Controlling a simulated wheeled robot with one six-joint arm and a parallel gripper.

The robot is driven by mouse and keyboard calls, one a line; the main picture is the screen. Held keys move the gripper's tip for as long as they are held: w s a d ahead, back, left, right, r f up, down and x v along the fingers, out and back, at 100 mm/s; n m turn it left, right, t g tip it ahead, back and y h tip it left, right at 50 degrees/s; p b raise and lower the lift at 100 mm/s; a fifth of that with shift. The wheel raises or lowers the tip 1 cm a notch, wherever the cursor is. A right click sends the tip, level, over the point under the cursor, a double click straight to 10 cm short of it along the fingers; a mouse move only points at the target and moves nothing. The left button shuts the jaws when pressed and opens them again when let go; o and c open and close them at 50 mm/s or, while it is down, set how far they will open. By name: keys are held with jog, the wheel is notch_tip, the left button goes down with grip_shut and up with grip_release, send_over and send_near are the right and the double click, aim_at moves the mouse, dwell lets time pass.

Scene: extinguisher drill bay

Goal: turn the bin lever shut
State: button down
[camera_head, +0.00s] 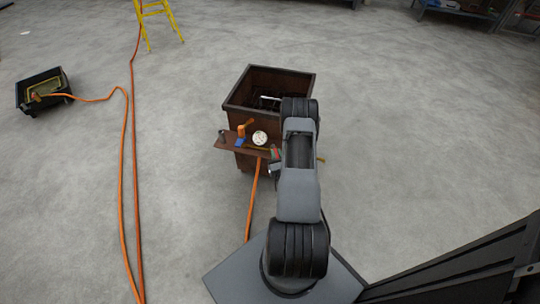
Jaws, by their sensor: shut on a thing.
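The brown bin (238,103) stands open-topped on the floor ahead of me. Only a small part of my gripper (274,166) shows, left of my arm at the shelf's right end. It is shut on what appears to be the bin lever; my arm hides the grip. A short tan piece (321,159) sticks out right of my arm, possibly part of the lever.
An orange hose (253,202) hangs from the shelf to the floor. More orange hose (122,180) runs along the left, reaching a black crate (62,92). A yellow stand (147,45) is at the back. The floor right of the bin is clear.

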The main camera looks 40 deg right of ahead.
dwell(0.5)
jog(key=c, duration=1.1)
grip_release()
jog(key=shift+w, duration=0.1)
jog(key=shift+a, duration=0.1)
